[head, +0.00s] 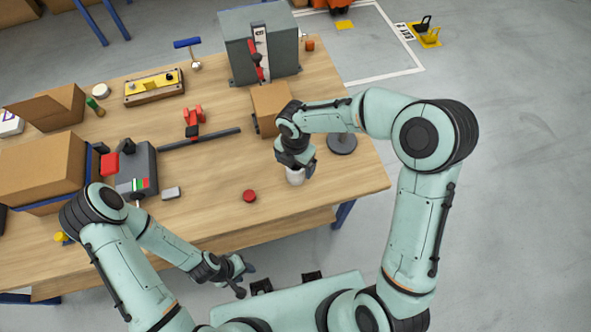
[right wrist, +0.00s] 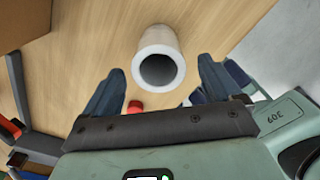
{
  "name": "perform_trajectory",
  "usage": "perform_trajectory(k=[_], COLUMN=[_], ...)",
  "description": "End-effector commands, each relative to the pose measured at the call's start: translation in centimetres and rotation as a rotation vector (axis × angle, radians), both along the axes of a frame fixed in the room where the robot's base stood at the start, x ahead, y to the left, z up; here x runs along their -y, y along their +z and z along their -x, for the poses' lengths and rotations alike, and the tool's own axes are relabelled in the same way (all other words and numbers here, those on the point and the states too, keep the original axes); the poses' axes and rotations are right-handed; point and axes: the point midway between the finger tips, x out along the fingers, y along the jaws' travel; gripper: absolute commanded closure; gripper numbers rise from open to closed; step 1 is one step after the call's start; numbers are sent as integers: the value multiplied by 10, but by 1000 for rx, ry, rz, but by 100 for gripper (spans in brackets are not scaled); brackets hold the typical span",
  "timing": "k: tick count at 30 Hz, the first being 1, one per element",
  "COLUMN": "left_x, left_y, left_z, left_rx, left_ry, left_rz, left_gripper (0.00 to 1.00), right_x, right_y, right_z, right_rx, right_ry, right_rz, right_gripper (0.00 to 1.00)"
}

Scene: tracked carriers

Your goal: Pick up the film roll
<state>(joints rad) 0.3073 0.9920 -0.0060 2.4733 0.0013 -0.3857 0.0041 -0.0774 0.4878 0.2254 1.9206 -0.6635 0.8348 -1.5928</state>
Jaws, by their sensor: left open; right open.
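The film roll (head: 296,177) is a white hollow cylinder standing on the wooden table near its front right. In the head view its upper part is hidden by my right gripper (head: 295,163), which is just above it. In the right wrist view the film roll (right wrist: 158,42) shows its open, dark-cored end toward the camera. The open fingers of the right gripper (right wrist: 160,66) lie one to each side of it, with gaps visible on both sides. My left gripper (head: 240,272) is open and empty, low in front of the table edge.
A red round piece (head: 249,196) lies left of the roll. A dark round base (head: 342,144) stands behind right, and a cardboard box (head: 270,104) behind. A grey device (head: 138,170) and larger boxes (head: 40,168) occupy the left. The front right tabletop is clear.

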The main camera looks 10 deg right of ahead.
Motion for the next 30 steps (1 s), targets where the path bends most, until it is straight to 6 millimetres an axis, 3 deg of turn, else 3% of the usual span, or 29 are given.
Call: perform_trajectory(k=[8, 17, 21, 23, 30], left_x=[0, 0, 0, 0, 0], left_y=[-3, -3, -3, -3, -3], left_z=[2, 2, 2, 2, 2], left_rx=[-2, -2, -2, -2, -2], left_ry=[0, 0, 0, 0, 0], left_rz=[0, 0, 0, 0, 0], left_gripper=[57, 57, 57, 57, 57], right_x=[2, 2, 2, 2, 2], right_y=[-41, -45, -45, -45, -44], right_z=[-2, -3, -3, -3, -3], right_rx=[-5, -1, -1, -1, -1], right_ry=[0, 0, 0, 0, 0], right_rz=[1, 0, 0, 0, 0], right_gripper=[9, 9, 51, 68, 68])
